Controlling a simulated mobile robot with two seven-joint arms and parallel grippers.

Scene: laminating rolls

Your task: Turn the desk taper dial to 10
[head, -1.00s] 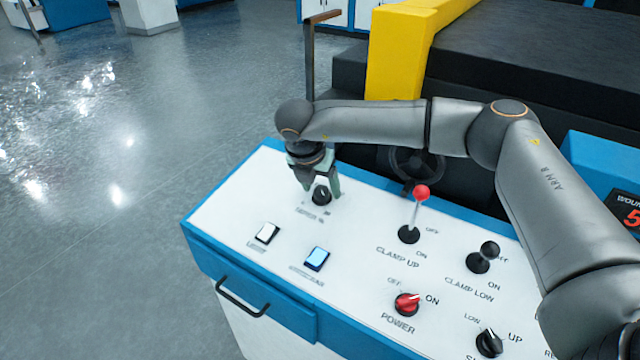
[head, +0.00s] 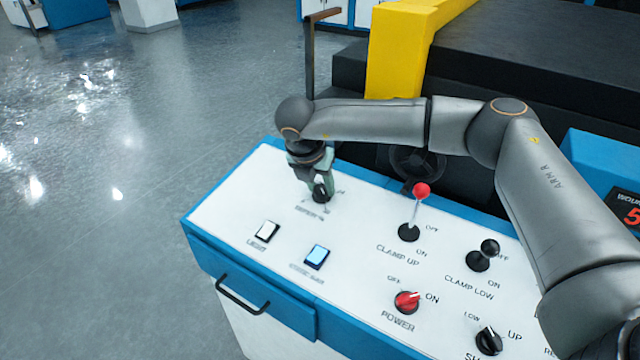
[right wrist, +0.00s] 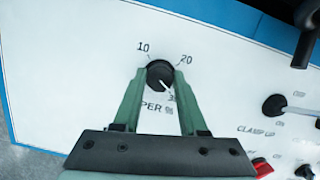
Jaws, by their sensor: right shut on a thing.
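The taper dial (head: 321,194) is a small black round knob on the white desk panel, partly covered by my gripper in the head view. In the right wrist view the dial (right wrist: 159,73) shows between the fingertips, with labels 10 at upper left, 20 at upper right and a partly hidden 30 at lower right. Its white pointer line slants to the lower right, toward the 30. My right gripper (head: 318,182) comes down from above and is shut on the dial, one finger on each side; it also shows in the right wrist view (right wrist: 160,82). My left gripper is not in view.
The desk (head: 225,205) also carries a white light switch (head: 267,232), a blue-lit switch (head: 317,257), a red-topped clamp lever (head: 421,191), a black-topped lever (head: 490,248) and a red power knob (head: 406,302). A dark handwheel (head: 417,163) stands behind the panel.

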